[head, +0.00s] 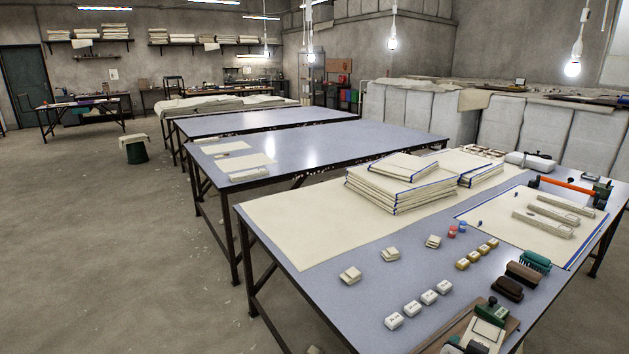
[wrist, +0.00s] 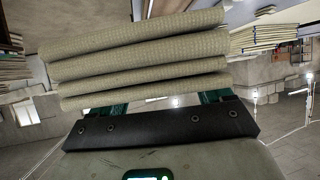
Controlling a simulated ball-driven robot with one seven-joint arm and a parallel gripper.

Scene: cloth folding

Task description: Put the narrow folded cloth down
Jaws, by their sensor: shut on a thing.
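A beige folded cloth (wrist: 140,62), several rolled-looking layers thick, fills the upper middle of the wrist view. My gripper (wrist: 160,102) is shut on it, with its green fingers partly hidden behind the cloth. The cloth is held clear of any surface that I can see, slightly tilted in the picture. Neither my gripper nor the held cloth shows in the head view. There, narrow folded cloths (head: 542,223) lie on a pale blue-edged mat (head: 490,212) at the right of the near table.
The near table (head: 355,285) carries a stack of blue-edged cloths (head: 400,188), small folded pieces (head: 350,275), white blocks (head: 412,308), brushes (head: 507,288) and a green-handled tool (head: 490,310). The pale sheet at its left (head: 300,225) is mostly bare. A second table (head: 340,145) stands behind.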

